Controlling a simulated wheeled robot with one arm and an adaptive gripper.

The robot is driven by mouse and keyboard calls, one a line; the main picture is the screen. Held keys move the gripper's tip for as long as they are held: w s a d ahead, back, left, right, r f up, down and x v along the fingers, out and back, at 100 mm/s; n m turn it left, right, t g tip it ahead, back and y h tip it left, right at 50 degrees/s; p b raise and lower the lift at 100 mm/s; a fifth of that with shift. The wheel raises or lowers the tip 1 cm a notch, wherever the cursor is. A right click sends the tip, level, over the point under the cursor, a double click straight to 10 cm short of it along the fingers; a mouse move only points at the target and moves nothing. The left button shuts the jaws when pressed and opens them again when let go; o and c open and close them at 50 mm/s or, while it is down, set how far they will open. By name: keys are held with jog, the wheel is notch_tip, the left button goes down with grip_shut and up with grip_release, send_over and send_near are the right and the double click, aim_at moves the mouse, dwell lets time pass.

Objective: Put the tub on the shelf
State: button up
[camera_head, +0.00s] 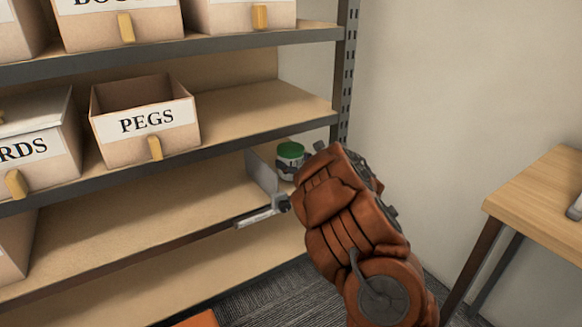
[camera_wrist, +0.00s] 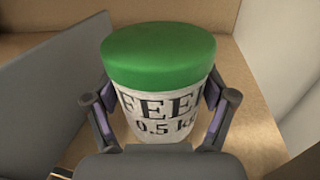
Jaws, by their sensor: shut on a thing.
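The tub (camera_wrist: 158,105) is white with a green lid and black lettering that reads FEED 0.5 kg. In the wrist view it stands upright between the two fingers of my gripper (camera_wrist: 163,105), which are shut on its sides. In the head view the tub (camera_head: 290,158) shows at the right end of a lower board of the shelf (camera_head: 130,227), partly hidden by my orange arm. I cannot tell whether its base touches the board. My gripper (camera_head: 297,172) is mostly hidden behind the arm in the head view.
A grey upright plate (camera_head: 262,172) stands just left of the tub. The board left of it is largely bare. A PEGS box (camera_head: 146,118) and other labelled boxes sit above. A metal post (camera_head: 346,75) is at the right, and a wooden table (camera_head: 545,205) stands farther right.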

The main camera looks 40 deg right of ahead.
jog(key=shift+f, duration=0.4)
jog(key=shift+f, duration=0.2)
jog(key=o, duration=1.5)
jog(key=shift+r, duration=0.1)
jog(key=shift+r, duration=0.15)
jog(key=s+p, duration=0.1)
jog(key=s, duration=0.3)
jog(key=s+d, duration=0.1)
jog(key=s, duration=0.3)
jog(key=s+p, duration=0.1)
jog(key=s, duration=0.3)
jog(key=shift+d+p, duration=0.3)
